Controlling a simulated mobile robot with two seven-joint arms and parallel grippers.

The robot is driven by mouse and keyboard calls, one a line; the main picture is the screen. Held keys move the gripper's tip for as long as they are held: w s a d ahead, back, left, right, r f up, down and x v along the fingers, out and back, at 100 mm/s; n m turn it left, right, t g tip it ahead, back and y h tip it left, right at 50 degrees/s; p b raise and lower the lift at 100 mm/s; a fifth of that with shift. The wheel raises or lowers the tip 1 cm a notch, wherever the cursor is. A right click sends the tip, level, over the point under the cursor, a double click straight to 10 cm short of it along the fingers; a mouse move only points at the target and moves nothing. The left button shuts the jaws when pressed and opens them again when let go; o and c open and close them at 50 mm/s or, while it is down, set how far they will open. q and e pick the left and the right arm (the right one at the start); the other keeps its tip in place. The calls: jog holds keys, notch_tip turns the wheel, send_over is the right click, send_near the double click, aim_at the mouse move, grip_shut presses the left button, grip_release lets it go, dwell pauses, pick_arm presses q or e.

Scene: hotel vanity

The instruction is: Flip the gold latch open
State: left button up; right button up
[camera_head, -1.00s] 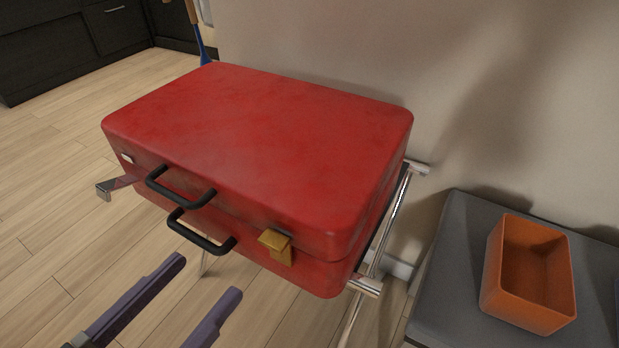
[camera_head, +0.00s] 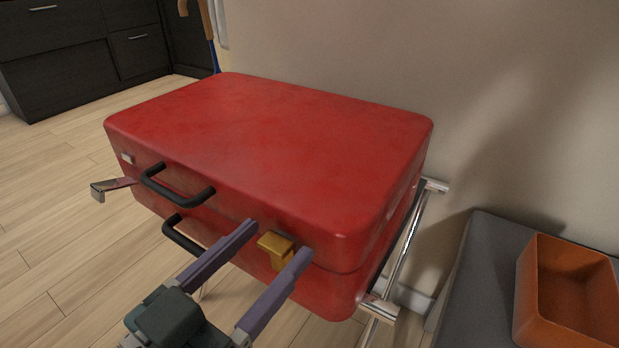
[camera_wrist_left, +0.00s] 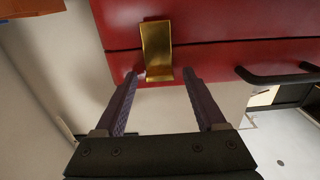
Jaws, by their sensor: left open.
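The gold latch (camera_head: 276,245) is on the front face of the red suitcase (camera_head: 270,145), near its right end, across the seam between lid and base. It also shows in the left wrist view (camera_wrist_left: 157,48), lying over the dark seam. My left gripper (camera_head: 277,238) is open and empty, its two purple fingers on either side of the latch in the head view. In the left wrist view its fingertips (camera_wrist_left: 162,75) are close to the latch's lower end; contact cannot be told. My right gripper is not in view.
The suitcase rests on a chrome rack (camera_head: 402,240). Two black handles, upper (camera_head: 178,193) and lower (camera_head: 180,236), stick out left of the latch. An orange box (camera_head: 570,295) sits on a grey surface (camera_head: 485,265) at right.

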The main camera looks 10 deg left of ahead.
pick_arm(q)
jog(key=shift+c, duration=0.2)
grip_shut()
dwell(0.5)
